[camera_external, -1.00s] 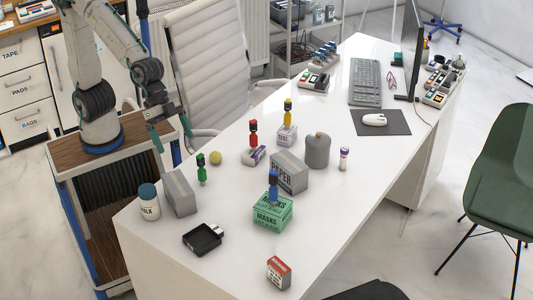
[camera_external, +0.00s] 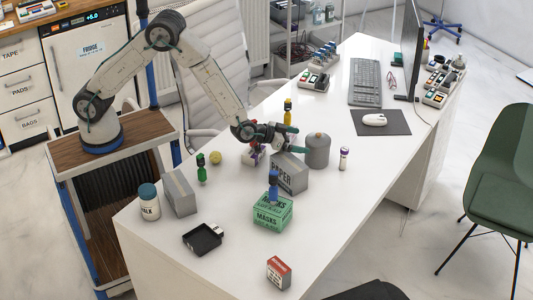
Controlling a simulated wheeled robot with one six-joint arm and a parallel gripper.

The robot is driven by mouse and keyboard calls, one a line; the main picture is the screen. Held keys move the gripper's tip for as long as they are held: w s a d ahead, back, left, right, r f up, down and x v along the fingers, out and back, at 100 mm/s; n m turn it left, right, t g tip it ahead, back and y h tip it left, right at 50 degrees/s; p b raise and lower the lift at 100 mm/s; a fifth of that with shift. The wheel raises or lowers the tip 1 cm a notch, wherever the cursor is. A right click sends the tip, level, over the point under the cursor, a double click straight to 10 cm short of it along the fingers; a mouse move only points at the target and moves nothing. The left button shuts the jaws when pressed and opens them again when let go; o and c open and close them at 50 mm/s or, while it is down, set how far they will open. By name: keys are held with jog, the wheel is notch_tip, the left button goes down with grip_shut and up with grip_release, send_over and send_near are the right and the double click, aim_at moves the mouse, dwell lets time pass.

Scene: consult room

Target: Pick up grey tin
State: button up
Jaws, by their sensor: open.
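The grey tin (camera_external: 318,152), a rounded cylinder with a small knob on top, stands upright on the white desk. My gripper (camera_external: 300,138) is open and reaches in from the left at about the height of the tin's upper part. Its fingers point right towards the tin. I cannot tell whether the fingertips touch it or lie on either side of it. The tin's left edge is close to the fingers.
A grey paper box (camera_external: 289,173) stands just in front of the tin, left of it. A yellow-topped stamp (camera_external: 288,112) is behind the gripper. A green masks box (camera_external: 272,213) with a blue figure is nearer.

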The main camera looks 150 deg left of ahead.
aim_at(308, 142)
jog(key=x, duration=0.7)
jog(key=shift+w+r, duration=0.2)
jog(key=shift+w, duration=0.2)
jog(key=c, duration=1)
